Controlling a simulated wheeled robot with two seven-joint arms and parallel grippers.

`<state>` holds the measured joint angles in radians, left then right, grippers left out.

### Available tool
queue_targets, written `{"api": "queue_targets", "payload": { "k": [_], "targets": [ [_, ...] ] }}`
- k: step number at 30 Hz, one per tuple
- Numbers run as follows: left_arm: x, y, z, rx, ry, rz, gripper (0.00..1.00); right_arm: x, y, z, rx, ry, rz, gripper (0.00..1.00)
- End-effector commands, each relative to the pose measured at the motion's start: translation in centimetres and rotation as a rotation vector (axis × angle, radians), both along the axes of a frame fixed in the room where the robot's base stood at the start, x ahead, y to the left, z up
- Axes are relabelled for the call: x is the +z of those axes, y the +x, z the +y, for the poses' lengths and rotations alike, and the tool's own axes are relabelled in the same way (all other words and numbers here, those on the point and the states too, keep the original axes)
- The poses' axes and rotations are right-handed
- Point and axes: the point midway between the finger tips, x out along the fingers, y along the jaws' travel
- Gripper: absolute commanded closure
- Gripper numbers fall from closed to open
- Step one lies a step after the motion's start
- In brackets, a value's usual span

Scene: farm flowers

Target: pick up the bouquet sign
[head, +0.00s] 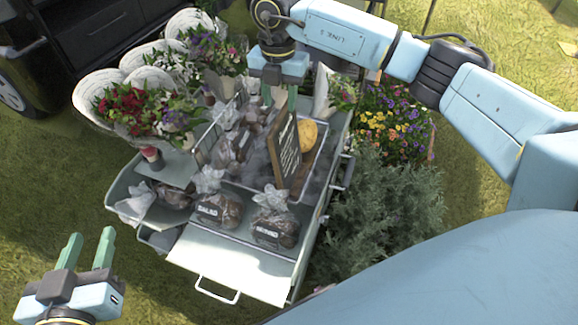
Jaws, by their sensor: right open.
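A dark framed sign with light lettering (284,152), likely the bouquet sign, stands tilted in the tray of the grey cart. Its lettering is too small to read. My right gripper (280,100) points down right at the sign's top edge, with its open fingers partly hidden. I cannot tell whether they touch the sign or straddle it. My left gripper (88,245) is open and empty, low at the left over the grass, away from the cart.
The cart (235,262) holds several bagged goods, including front bags (219,208) and (275,222). A round yellow item (307,134) lies right of the sign. Wrapped bouquets (140,108) crowd the back left. Potted flowers (395,125) and a bush (385,210) stand at the right.

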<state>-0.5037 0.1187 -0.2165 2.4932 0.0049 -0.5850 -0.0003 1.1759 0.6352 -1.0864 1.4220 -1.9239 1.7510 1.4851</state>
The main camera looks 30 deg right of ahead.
Motion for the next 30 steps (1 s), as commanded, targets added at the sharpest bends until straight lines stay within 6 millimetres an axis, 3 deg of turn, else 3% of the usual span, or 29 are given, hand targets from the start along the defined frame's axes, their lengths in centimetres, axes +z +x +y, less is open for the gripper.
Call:
{"api": "queue_targets", "payload": {
  "k": [8,18,30],
  "targets": [
    [4.2,0.3,-1.0,-0.019,-0.079,-0.263,0.64,-2.1,-0.3,-0.4,0.000,0.000,0.001,0.60],
    [9.0,-0.8,-1.5,-0.037,-0.170,-0.547,0.64,-4.4,-0.4,-0.5,0.000,0.000,0.000,0.60],
    [9.9,-1.2,-1.5,-0.040,-0.186,-0.599,0.64,-4.7,-0.4,-0.5,0.000,0.000,0.000,0.61]
  ]
}}
